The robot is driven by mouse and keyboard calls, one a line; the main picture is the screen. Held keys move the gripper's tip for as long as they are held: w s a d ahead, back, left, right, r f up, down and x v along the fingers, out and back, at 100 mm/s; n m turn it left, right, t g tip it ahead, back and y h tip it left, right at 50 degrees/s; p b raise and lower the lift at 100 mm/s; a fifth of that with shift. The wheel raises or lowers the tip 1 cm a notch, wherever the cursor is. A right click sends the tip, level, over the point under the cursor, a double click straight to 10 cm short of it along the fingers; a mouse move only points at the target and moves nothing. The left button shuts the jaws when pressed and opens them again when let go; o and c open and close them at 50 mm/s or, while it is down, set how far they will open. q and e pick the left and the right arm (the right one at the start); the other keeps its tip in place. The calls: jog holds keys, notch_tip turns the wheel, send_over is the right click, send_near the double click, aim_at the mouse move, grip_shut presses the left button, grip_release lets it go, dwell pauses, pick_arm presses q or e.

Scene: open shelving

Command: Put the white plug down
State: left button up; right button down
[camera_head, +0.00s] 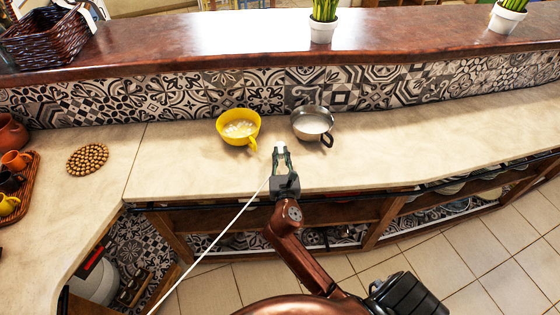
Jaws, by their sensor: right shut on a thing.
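The white plug (281,146) is small and pale, and shows between the fingertips of my right gripper (281,155). My right gripper is shut on it over the front part of the counter (190,160). A thin white cord (215,241) runs from near the gripper down to the lower left, past the counter's front edge. The fingers hide most of the plug, and I cannot tell whether it touches the counter. My left gripper is not in view.
A yellow cup (229,134) and a dark metal pan (313,122) stand just beyond the gripper. A round beaded trivet (88,159) and a tray (29,190) with cups lie at left. The counter is clear to the right. Open shelves (345,213) are below.

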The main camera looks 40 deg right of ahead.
notch_tip(320, 180, down, 4)
jog(key=shift+w+r+b, duration=0.1)
jog(key=shift+r+b, duration=0.15)
jog(key=shift+b, duration=0.6)
jog(key=shift+f, duration=0.1)
jog(key=shift+r, duration=0.2)
jog(key=shift+f, duration=0.2)
jog(key=c, duration=1.9)
grip_release()
jog(key=shift+o, duration=0.3)
jog(key=shift+r, duration=0.15)
